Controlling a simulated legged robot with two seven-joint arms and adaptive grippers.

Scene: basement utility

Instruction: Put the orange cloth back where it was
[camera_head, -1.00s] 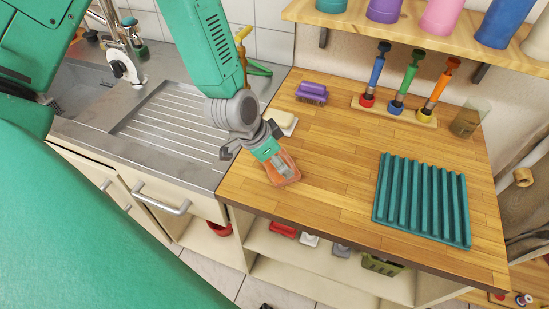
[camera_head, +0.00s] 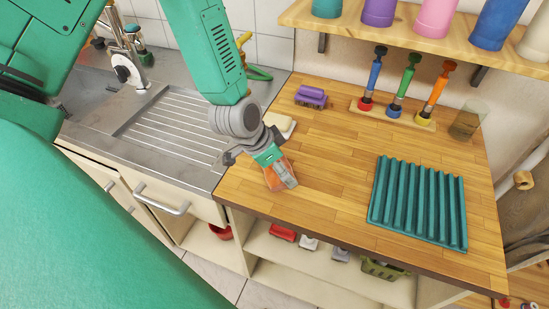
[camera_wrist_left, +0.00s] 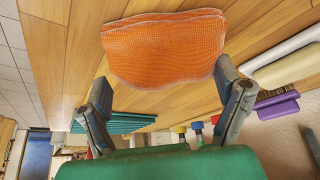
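The orange cloth (camera_head: 272,181) is at the front left part of the wooden counter, partly hidden by my left gripper. In the left wrist view the cloth (camera_wrist_left: 165,48) looks folded in layers, with rounded edges and a woven texture. My left gripper (camera_head: 279,172) points down at the cloth. In the left wrist view its two fingers (camera_wrist_left: 165,75) stand wide apart, one toward each side of the cloth, and neither is closed on it. Whether the fingertips touch the cloth cannot be told. My right gripper is not in view.
A teal ribbed mat (camera_head: 418,203) lies on the counter's right. Behind are a purple brush (camera_head: 311,97), a pale block (camera_head: 281,124), a wooden holder with three colored-handled tools (camera_head: 395,111) and a glass (camera_head: 467,121). A metal sink drainer (camera_head: 170,125) adjoins left. The counter's middle is clear.

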